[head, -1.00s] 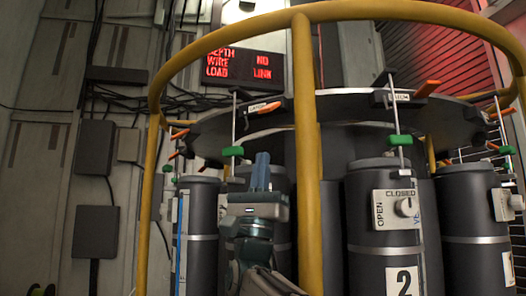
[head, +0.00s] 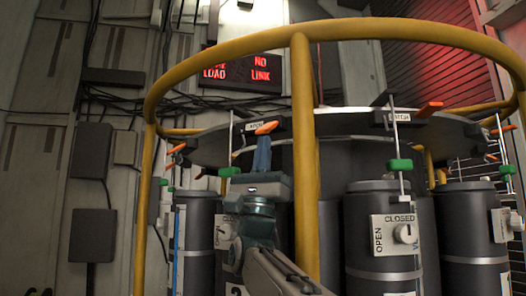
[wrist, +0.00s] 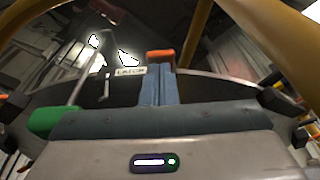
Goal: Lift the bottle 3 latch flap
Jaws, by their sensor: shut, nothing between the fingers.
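The latch flap is an orange tab (head: 266,127) at the rim of the dark round plate, beside a white LATCH label (head: 254,126). In the wrist view, the orange flap (wrist: 160,55) stands just beyond my fingertips, next to the LATCH label (wrist: 131,71). My gripper (head: 262,140) points upward with its blue-grey fingers together, empty, tips right below the flap. In the wrist view my gripper (wrist: 158,72) almost reaches the flap; whether they touch cannot be told.
A yellow guard rail (head: 305,150) rings the rack, with one post just right of my arm. A green clamp (head: 229,172) on a thin rod is left of my gripper. Another bottle (head: 385,250) with an OPEN/CLOSED knob stands at the right. Another orange flap (head: 430,107) sits above it.

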